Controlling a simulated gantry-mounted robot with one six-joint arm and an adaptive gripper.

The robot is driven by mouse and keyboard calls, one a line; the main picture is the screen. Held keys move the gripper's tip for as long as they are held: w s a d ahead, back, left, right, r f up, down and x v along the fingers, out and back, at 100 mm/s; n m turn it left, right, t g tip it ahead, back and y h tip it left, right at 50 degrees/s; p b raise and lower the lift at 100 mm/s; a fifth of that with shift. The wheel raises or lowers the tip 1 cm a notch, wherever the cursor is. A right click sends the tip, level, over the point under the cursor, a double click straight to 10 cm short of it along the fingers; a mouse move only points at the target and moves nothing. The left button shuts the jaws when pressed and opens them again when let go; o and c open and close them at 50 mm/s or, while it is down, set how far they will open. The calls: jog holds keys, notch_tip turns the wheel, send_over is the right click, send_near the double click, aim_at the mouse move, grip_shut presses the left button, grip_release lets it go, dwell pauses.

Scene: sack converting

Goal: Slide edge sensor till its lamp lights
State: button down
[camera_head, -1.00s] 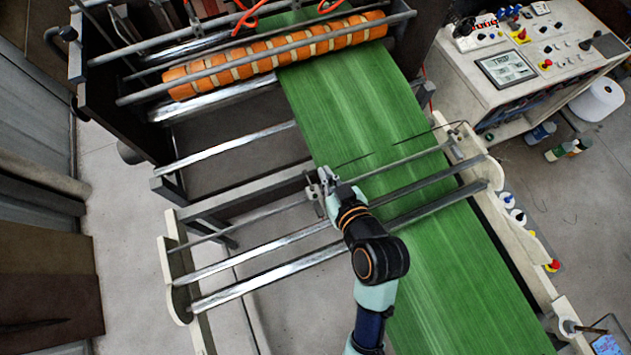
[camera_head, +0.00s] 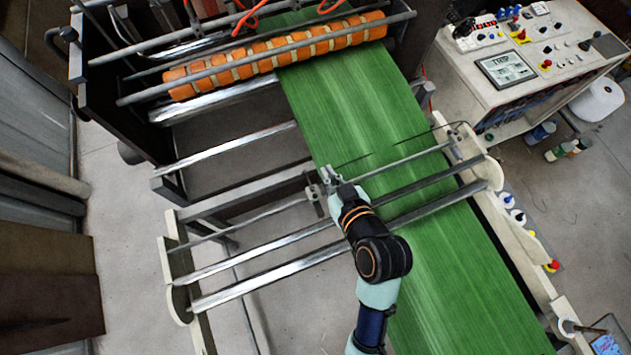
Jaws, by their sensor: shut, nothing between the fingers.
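The edge sensor (camera_head: 314,192) is a small grey block on a thin rail, by the left edge of the green web (camera_head: 440,230). My gripper (camera_head: 328,183) is at the sensor, on its right side, over the web's edge. The fingers are shut with nothing between them. Whether they touch the sensor I cannot tell. No lit lamp can be made out on the sensor; it is small and partly hidden by my gripper.
Shiny rollers (camera_head: 265,285) run across the frame below the rail. An orange segmented roller (camera_head: 220,72) lies at the top. A control console (camera_head: 545,50) with a screen reading "TRIP" stands at upper right. Bare floor lies left.

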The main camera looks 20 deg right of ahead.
jog(key=shift+d, duration=0.75)
dwell(1.3)
jog(key=shift+a, duration=0.15)
jog(key=shift+a+p, duration=0.45)
jog(key=shift+a, duration=0.2)
notch_tip(320, 180, up, 9)
jog(key=p, duration=0.1)
dwell(1.2)
dwell(0.4)
jog(key=a+r, duration=0.2)
jog(key=a, duration=0.4)
jog(key=a+r, duration=0.2)
jog(key=a, duration=0.5)
jog(key=shift+a+r, duration=0.15)
jog(key=shift+r, duration=0.1)
